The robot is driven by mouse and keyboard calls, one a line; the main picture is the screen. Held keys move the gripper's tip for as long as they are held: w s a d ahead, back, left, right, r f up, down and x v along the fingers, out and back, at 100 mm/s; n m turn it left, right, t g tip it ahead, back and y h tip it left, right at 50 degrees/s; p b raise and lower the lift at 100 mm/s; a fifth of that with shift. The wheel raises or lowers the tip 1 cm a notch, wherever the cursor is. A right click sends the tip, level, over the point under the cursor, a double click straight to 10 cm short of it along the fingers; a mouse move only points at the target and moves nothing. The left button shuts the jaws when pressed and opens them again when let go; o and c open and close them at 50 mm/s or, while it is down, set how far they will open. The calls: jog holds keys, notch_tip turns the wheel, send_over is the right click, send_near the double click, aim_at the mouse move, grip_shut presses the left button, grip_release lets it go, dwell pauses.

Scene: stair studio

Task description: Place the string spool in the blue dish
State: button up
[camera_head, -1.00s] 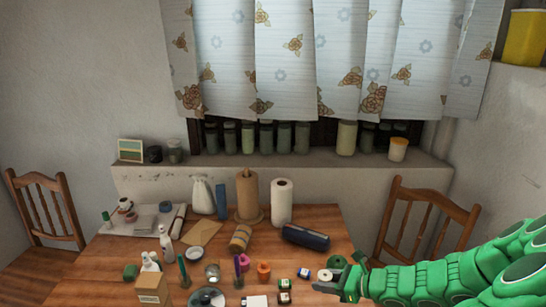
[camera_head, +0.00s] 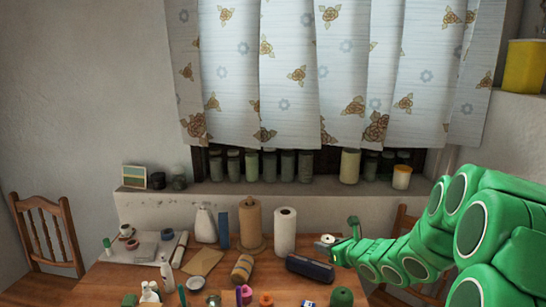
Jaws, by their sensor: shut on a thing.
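My gripper (camera_head: 336,248) is at the right of the picture, raised above the table's right part. It is shut on a small white round thing with a dark centre, which looks like the string spool (camera_head: 326,240). The jaws hide part of it. A small round blue piece (camera_head: 167,234) lies at the table's back left, and a small pale round dish with a bluish rim (camera_head: 196,283) stands near the front left. I cannot tell for sure which is the blue dish. Both are well to the left of my gripper.
A dark blue case (camera_head: 310,268) lies just left of and below my gripper. A green round thing (camera_head: 342,297) is below it. A paper towel roll (camera_head: 285,232), a brown roll (camera_head: 250,222) and a white bottle (camera_head: 205,224) stand at the back. Several small items crowd the front.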

jog(key=w+a+r+m+t+h, duration=0.1)
jog(key=w+r, duration=0.1)
jog(key=r, duration=0.3)
jog(key=w+a+r+m+h, duration=0.1)
jog(key=w+r+m+h, duration=0.15)
jog(key=r, duration=0.35)
jog(key=s+f+n+y, duration=0.1)
jog(key=f, duration=0.2)
jog(key=s+d+f+y, duration=0.1)
jog(key=f, duration=0.2)
jog(key=s+d+f+n+y, duration=0.1)
jog(key=f, duration=0.2)
jog(key=shift+s+f+n+g, duration=0.2)
jog(key=shift+f+n+g, duration=0.05)
jog(key=shift+n+g, duration=0.15)
jog(key=s+f+n+g+y, duration=0.3)
jog(key=s+f, duration=0.4)
jog(key=s, duration=0.2)
jog(key=s+a+f+n+g+y, duration=0.1)
jog(key=s+f+n+g+y, duration=0.2)
jog(key=s+f, duration=0.4)
jog(key=s+n, duration=0.1)
jog(key=s, duration=0.2)
jog(key=shift+a+f, duration=0.2)
jog(key=shift+f, duration=0.05)
jog(key=shift+n, duration=0.25)
jog(key=shift+f, duration=4.8)
jog(key=shift+f, duration=0.15)
jog(key=o, duration=1)
